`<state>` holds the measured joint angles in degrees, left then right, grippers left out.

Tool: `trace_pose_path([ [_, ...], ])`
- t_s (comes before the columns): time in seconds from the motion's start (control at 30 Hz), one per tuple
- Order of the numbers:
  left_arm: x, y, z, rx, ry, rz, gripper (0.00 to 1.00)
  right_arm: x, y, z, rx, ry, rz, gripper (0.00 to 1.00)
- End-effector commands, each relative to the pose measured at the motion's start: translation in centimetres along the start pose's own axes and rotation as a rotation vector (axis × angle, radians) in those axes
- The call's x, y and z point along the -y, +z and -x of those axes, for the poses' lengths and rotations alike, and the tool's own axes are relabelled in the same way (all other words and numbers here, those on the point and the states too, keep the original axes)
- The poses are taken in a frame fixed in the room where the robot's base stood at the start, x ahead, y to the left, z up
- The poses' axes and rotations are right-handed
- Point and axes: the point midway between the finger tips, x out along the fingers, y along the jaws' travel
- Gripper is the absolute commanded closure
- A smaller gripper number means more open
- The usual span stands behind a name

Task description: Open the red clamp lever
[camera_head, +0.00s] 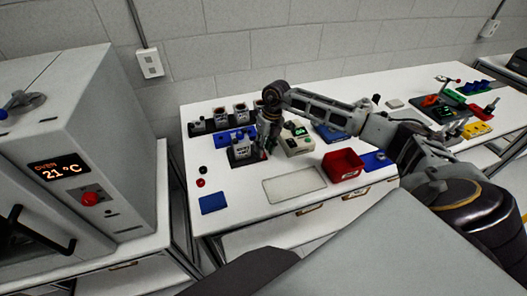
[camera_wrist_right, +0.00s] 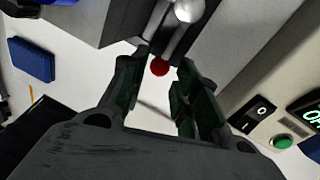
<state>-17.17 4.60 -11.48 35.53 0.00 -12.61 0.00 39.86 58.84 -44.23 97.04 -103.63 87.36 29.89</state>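My right gripper (camera_head: 266,143) reaches down over the left part of the white table, beside a dark fixture (camera_head: 240,155) holding a light block. In the right wrist view the two dark fingers of this gripper (camera_wrist_right: 160,84) are apart. A red ball knob (camera_wrist_right: 159,68) shows between and just beyond the fingertips, close to the left one; contact cannot be told. Pale rods (camera_wrist_right: 174,35) run above the knob, with a silvery rounded end (camera_wrist_right: 188,9) at the top. In the head view the knob is hidden behind the gripper. My left gripper is not in view.
A device with a green display (camera_head: 298,139) stands close right of the gripper; its green button (camera_wrist_right: 282,142) shows in the wrist view. A red bin (camera_head: 343,166), a pale tray (camera_head: 294,185) and a blue pad (camera_head: 213,203) are nearer. An oven (camera_head: 75,150) stands left.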

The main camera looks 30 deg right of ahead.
Motion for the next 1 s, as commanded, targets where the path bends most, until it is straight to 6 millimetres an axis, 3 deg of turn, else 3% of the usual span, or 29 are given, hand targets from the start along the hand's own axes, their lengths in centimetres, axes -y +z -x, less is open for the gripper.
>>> trace_pose_path([
  [0.23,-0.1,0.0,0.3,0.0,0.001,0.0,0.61,0.0,0.0,-2.0,-0.001,0.0,-0.001,0.69],
  [0.6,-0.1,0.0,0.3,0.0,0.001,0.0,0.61,0.0,0.0,-2.4,0.0,0.0,-0.001,0.69],
  [0.87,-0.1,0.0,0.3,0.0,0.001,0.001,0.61,0.0,0.0,-2.4,0.0,0.0,0.0,1.0],
  [1.0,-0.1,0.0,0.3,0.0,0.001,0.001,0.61,0.0,0.0,-2.4,0.0,0.0,0.0,1.0],
])
